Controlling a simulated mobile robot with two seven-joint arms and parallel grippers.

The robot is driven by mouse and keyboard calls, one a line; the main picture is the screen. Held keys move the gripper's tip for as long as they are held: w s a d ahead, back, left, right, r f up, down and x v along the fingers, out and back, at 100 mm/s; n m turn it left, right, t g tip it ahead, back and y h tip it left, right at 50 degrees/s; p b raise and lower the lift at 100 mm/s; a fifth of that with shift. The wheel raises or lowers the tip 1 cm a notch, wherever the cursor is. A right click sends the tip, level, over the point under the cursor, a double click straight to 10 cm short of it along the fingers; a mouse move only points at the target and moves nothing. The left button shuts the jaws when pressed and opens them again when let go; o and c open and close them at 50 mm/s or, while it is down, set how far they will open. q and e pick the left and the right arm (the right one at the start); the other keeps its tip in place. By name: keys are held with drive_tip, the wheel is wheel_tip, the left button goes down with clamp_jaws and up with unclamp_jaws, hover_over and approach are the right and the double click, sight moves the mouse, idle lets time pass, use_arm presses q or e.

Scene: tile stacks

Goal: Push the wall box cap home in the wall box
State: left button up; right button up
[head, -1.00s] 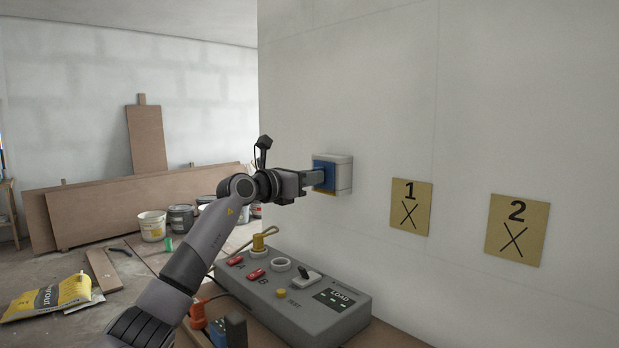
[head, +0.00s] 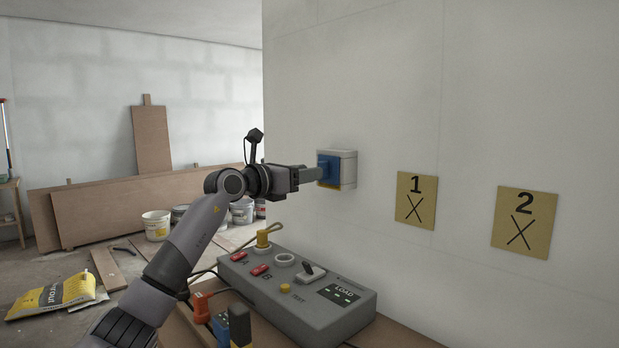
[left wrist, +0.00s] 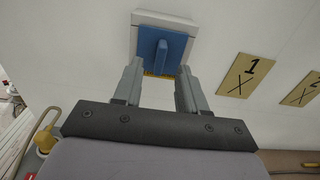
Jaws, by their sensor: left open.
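The wall box (head: 348,169) is a white box fixed to the wall. The blue wall box cap (head: 327,165) sits at its front, with a strip of yellow along the lower edge. In the left wrist view the cap (left wrist: 175,46) has an upright blue grip tab, and the white rim of the wall box (left wrist: 165,17) shows around it. My left gripper (head: 312,175) is open in front of the cap. In the left wrist view its fingers (left wrist: 160,85) stand apart on either side below the tab, not closed on it. I cannot tell how deep the cap sits. My right gripper is not in view.
A grey control box (head: 300,290) with switches, a yellow plug and a LOAD display stands below on a bench. Yellow cards 1 (head: 416,200) and 2 (head: 525,222) are on the wall to the right. Buckets (head: 156,226) and boards (head: 150,206) lie behind at left.

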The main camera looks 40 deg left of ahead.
use_arm(q)
drive_tip(key=s+b, duration=0.1)
drive_tip(key=s, duration=0.1)
drive_tip(key=shift+s+a+b, duration=0.1)
drive_tip(key=shift+s+b, duration=0.25)
drive_tip(key=shift+s, duration=0.05)
drive_tip(key=s+b, duration=0.3)
drive_tip(key=s, duration=0.4)
drive_tip(key=shift+a, duration=0.3)
drive_tip(key=shift+s, duration=0.1)
